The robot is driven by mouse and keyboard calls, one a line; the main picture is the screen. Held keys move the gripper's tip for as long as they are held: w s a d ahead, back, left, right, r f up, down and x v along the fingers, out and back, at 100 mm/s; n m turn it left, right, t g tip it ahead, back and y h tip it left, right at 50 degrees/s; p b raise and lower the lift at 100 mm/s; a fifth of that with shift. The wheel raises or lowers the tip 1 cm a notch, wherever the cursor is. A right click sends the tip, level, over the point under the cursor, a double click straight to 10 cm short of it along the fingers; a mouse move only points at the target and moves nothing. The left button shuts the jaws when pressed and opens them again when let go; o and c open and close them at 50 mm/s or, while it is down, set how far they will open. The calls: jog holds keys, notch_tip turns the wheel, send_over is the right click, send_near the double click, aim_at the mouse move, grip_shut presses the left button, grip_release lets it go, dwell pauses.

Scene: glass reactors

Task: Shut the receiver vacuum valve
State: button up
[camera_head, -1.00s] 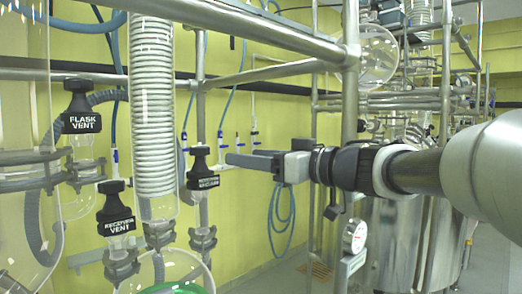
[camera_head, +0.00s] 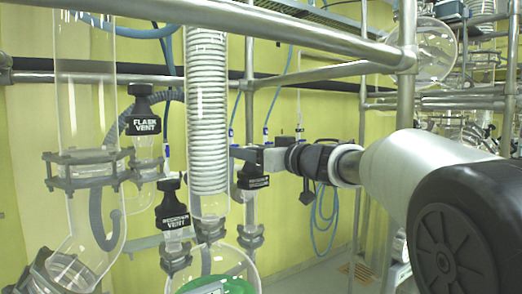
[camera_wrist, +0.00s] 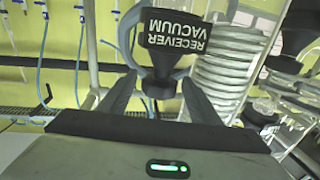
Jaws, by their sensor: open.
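The receiver vacuum valve is a black handle (camera_head: 252,178) with a white-lettered label, on glass piping right of the coiled condenser. In the wrist view its RECEIVER VACUUM label (camera_wrist: 178,36) appears upside down. My gripper (camera_head: 240,155) reaches in from the right at the height of the handle's top and hides part of it. In the wrist view my open gripper (camera_wrist: 160,88) has one finger on each side of the handle's narrow end. I cannot tell whether either finger touches it.
The receiver vent valve (camera_head: 173,205) and flask vent valve (camera_head: 143,112) stand to the left. The coiled glass condenser (camera_head: 208,110) is close on the left. A metal rail (camera_head: 290,30) crosses above my arm. Blue hoses (camera_head: 324,215) hang on the yellow wall behind.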

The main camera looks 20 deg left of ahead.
jog(key=shift+a, duration=0.1)
jog(key=c, duration=1.1)
jog(key=shift+o, duration=0.2)
jog(key=shift+m+t, duration=0.3)
jog(key=shift+t, duration=0.1)
jog(key=shift+f+m+t+h+b, duration=0.15)
jog(key=shift+m+t+h+b, duration=0.45)
jog(key=shift+t+h+b, duration=0.15)
jog(key=shift+f+m+t+h+b, duration=0.15)
jog(key=shift+m+t+h+b, duration=0.55)
jog(key=shift+b, duration=0.25)
jog(key=shift+m+t+h+b, duration=0.55)
jog(key=shift+h+b, duration=0.2)
jog(key=shift+b, duration=0.25)
jog(key=shift+w+m+t+h+b, duration=0.1)
jog(key=shift+m+t+h+b, duration=0.25)
jog(key=shift+b, duration=0.5)
jog(key=shift+a+h+b, duration=0.1)
jog(key=shift+h+b, duration=0.35)
jog(key=shift+b, duration=0.45)
